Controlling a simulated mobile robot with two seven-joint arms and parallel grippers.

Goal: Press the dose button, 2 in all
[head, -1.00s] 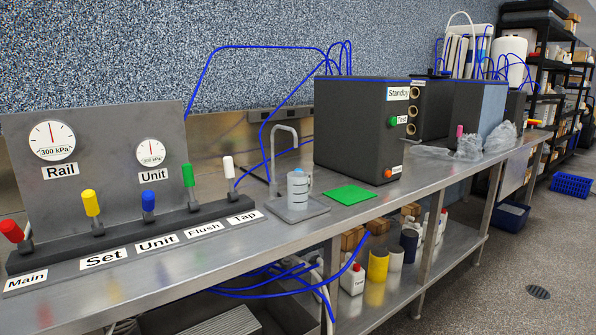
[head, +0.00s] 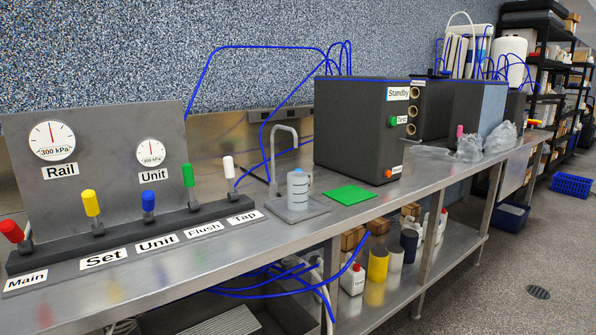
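A dark grey box unit (head: 350,135) stands on the steel bench, with a "Standby" sign (head: 398,94) on its front. A green round button (head: 393,120) sits beside a "Test" label. An orange-red button (head: 388,173) is low on the same front, with a small white label (head: 397,169) that is too small to read. I cannot tell from the lettering which button is the dose button. Neither of my grippers is in view, and nothing touches the buttons.
At left, a valve panel (head: 105,140) has coloured levers and two gauges at about 300 kPa. Crumpled clear plastic (head: 468,148) lies right of the box.

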